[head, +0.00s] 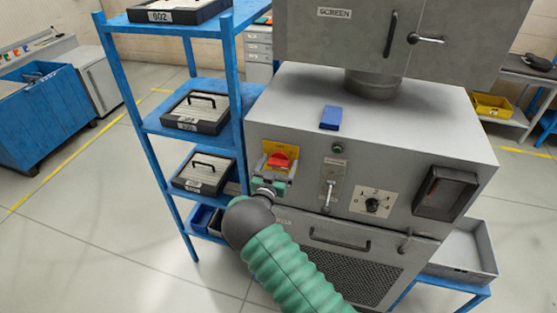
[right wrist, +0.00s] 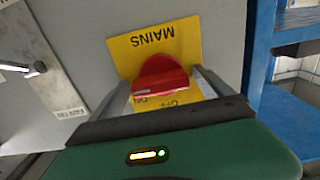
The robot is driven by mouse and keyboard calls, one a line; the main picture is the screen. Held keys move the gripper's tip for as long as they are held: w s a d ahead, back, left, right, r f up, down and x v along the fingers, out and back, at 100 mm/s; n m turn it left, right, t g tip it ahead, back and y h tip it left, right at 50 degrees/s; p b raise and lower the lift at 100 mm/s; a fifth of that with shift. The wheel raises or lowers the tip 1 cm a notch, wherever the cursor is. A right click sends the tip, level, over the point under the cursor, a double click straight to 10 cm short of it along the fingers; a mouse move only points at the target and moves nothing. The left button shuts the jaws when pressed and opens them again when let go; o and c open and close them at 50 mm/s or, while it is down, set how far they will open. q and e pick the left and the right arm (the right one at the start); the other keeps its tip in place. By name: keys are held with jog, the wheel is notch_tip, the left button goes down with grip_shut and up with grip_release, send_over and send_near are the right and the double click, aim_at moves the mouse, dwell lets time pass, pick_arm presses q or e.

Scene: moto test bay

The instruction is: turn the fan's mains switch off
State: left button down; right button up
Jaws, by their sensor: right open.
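The mains switch is a red rotary knob (head: 282,160) on a yellow plate (head: 268,148) at the left of the grey cabinet's front. In the right wrist view the red knob (right wrist: 162,78) sits in the middle of the yellow plate (right wrist: 155,46), marked MAINS, with partly hidden lettering on the gripper's side. The knob's bar lies roughly across the picture. My right gripper (head: 276,176) is open just in front of the switch. In the right wrist view its fingers (right wrist: 161,88) stand one on each side of the knob; contact cannot be told. My left gripper is not in view.
The grey cabinet (head: 430,130) also carries a lever (head: 328,190), a dial (head: 372,205) and a green button (head: 337,149). A blue block (head: 330,117) lies on top. A blue shelf rack (head: 235,100) with black cases stands close on the left.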

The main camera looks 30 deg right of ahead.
jog(key=shift+w, duration=0.15)
jog(key=shift+c, duration=0.9)
jog(key=c, duration=1.2)
